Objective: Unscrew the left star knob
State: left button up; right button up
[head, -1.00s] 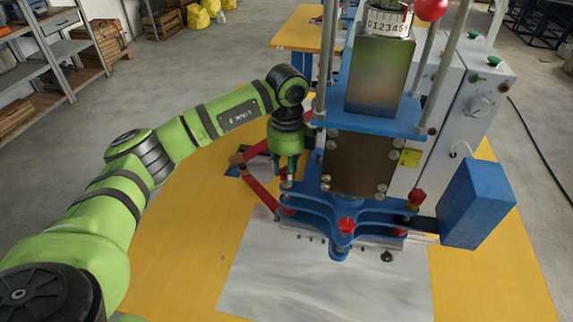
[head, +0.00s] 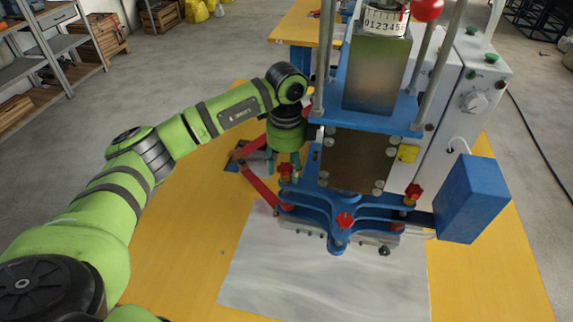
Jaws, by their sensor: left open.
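The left star knob (head: 285,170) is red and sits on the left end of the blue clamp fixture (head: 338,240) in the head view. Two similar red knobs sit on the fixture, one at the front (head: 344,219) and one at the right (head: 413,191). My right gripper is not in view.
The blue press (head: 377,75) with its posts rises right beside my left gripper. A blue box (head: 472,198) juts out at the right. The grey plate (head: 320,285) in front is clear.

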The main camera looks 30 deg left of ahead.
pick_arm(q)
jog(key=m+b, duration=0.1)
jog(key=m, duration=0.3)
jog(key=shift+a+f+m, duration=0.1)
jog(key=shift+m, duration=0.2)
jog(key=m+b, duration=0.1)
jog(key=m, duration=0.3)
jog(key=shift+m+b, duration=0.3)
jog(key=shift+b, duration=0.1)
jog(key=m+b, duration=0.1)
jog(key=m, duration=0.5)
jog(key=shift+a, duration=0.1)
jog(key=m+b, duration=0.1)
jog(key=m, duration=0.3)
jog(key=c, duration=1)
